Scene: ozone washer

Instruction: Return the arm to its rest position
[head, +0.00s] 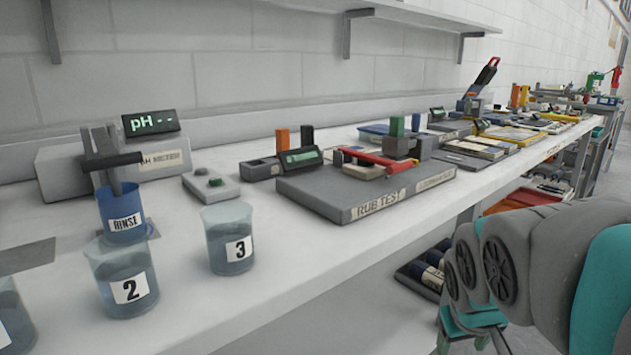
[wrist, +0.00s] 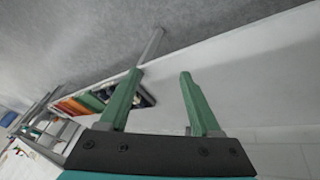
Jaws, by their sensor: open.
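In the head view, part of my arm (head: 540,265), grey with teal panels, is folded at the lower right, in front of the bench edge and apart from the bench. The gripper's fingers do not show clearly there. In the wrist view, my gripper (wrist: 155,95) has two green fingers standing well apart. Nothing is between them. Behind them are the grey floor and a shelf with coloured items.
The white bench (head: 290,300) carries beakers 2 (head: 122,275) and 3 (head: 228,238), a blue rinse cup (head: 121,212), a pH meter (head: 165,160) and the rub test station (head: 365,185). Coloured items on a low shelf (wrist: 92,102) show in the wrist view.

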